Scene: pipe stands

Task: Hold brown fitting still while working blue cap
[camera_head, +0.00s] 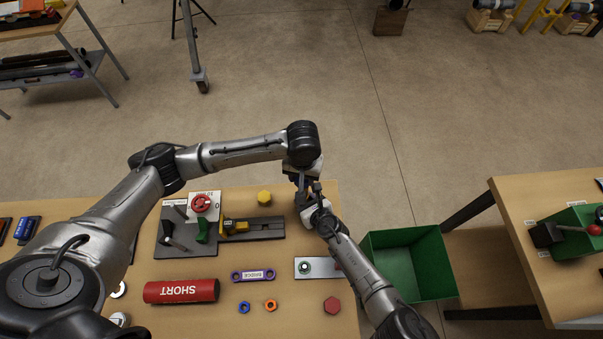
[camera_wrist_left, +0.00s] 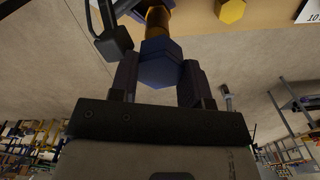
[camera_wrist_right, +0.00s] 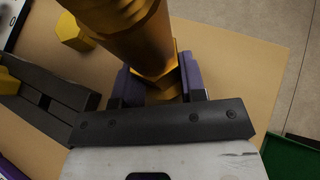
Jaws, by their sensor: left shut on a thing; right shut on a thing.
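The brown fitting (camera_wrist_right: 150,48) is a golden-brown pipe piece with a hex part. My right gripper (camera_wrist_right: 160,86) is shut on that hex part in the right wrist view. The blue cap (camera_wrist_left: 160,64) is a dark blue hex on the end of the brown fitting, which shows above it in the left wrist view (camera_wrist_left: 158,20). My left gripper (camera_wrist_left: 160,82) is shut on the blue cap, one finger on each side. In the head view the left gripper (camera_head: 307,184) and right gripper (camera_head: 309,202) meet at the table's far right; the fitting and cap are mostly hidden there.
A yellow hex piece (camera_head: 264,198) lies left of the grippers. A dark fixture (camera_head: 176,240) with a red knob (camera_head: 201,203) stands farther left. A red cylinder (camera_head: 181,291), purple bar (camera_head: 253,275) and small hex rings lie nearer. A green bin (camera_head: 432,263) stands right of the table.

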